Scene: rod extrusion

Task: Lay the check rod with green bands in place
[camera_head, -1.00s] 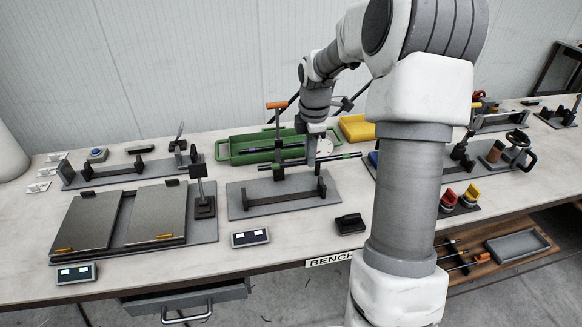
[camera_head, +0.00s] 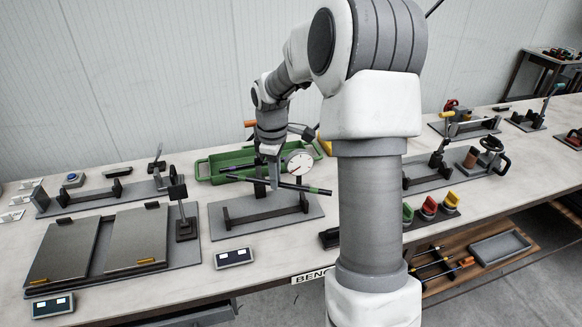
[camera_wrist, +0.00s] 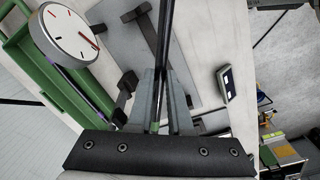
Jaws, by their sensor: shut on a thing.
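The check rod (camera_head: 310,188) is dark with green bands near its ends. My gripper (camera_head: 274,180) is shut on it near its middle. The rod hangs above the rear part of a grey fixture plate (camera_head: 237,229), apart from its supports. In the wrist view my fingers (camera_wrist: 161,105) close around the rod (camera_wrist: 167,40), which runs up the picture; a green band shows near the fingers. The supports (camera_wrist: 137,13) lie beyond it.
A white dial gauge (camera_head: 299,163) stands close behind the rod; it is large in the wrist view (camera_wrist: 70,33). A green tray (camera_head: 206,167) lies behind. A grey panel fixture (camera_head: 110,243) is left, a small display (camera_head: 233,257) in front.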

